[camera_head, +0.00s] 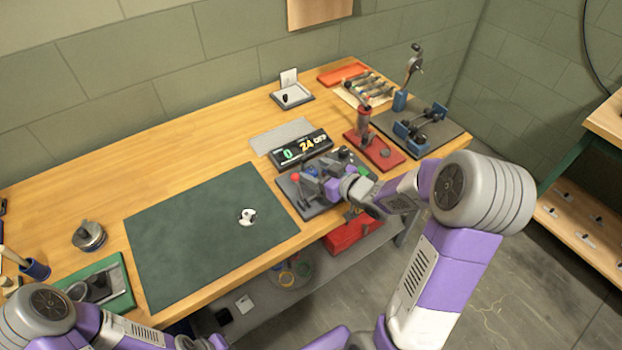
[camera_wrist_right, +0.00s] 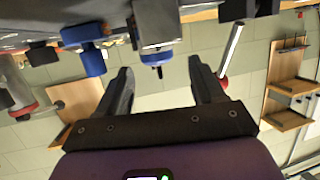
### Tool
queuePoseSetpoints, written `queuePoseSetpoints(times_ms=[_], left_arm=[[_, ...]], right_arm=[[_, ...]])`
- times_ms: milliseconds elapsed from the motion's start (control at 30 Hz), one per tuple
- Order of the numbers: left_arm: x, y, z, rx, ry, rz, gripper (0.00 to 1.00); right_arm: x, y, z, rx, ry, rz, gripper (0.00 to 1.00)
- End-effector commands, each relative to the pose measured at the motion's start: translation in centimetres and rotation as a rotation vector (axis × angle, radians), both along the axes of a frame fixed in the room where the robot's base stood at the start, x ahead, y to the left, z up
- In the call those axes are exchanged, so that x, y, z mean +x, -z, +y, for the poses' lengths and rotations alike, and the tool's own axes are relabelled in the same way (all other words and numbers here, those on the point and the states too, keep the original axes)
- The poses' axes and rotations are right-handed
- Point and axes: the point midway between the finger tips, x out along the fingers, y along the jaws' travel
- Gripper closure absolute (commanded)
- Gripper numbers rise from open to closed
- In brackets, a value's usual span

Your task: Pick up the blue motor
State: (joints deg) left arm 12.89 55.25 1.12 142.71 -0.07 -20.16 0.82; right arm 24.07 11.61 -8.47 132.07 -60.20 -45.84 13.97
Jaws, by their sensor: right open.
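My right gripper (camera_head: 312,184) is over the grey control fixture (camera_head: 298,206) at the table's front right edge. In the right wrist view the gripper (camera_wrist_right: 160,78) is open, with nothing between its two dark fingers. A blue cylindrical part (camera_wrist_right: 94,60), which looks like the blue motor, is just left of the left finger, apart from it. A grey block with a small blue-tipped end (camera_wrist_right: 157,58) is ahead of the gap. In the head view a small blue part (camera_head: 312,170) shows beside the gripper, partly hidden. My left arm is low at the left; its fingers cannot be made out.
A black digital display (camera_head: 301,148) stands behind the fixture. A red-based press (camera_head: 374,150) and a dark plate with blue clamps (camera_head: 422,128) are to the right. A green mat (camera_head: 190,230) with a small white part (camera_head: 247,216) lies left, mostly clear.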

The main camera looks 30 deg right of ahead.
Motion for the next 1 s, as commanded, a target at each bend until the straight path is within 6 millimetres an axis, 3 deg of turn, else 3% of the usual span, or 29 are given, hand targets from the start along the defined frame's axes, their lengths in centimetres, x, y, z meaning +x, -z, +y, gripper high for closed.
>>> queuePoseSetpoints(times_ms=[300, 700, 1000], left_arm=[[0.01, 0.11, -0.01, 0.000, 0.000, 0.000, 1.00], [0.01, 0.11, -0.01, 0.000, 0.000, 0.000, 1.00], [0.01, -0.14, -0.01, 0.000, 0.000, 0.000, 1.00]], right_arm=[[0.57, 0.10, 0.16, 0.000, 0.000, -0.001, 0.34], [0.54, 0.11, 0.14, 0.000, 0.000, -0.001, 0.95], [0.57, -0.50, 0.14, 0.000, 0.001, -0.003, 0.97]])
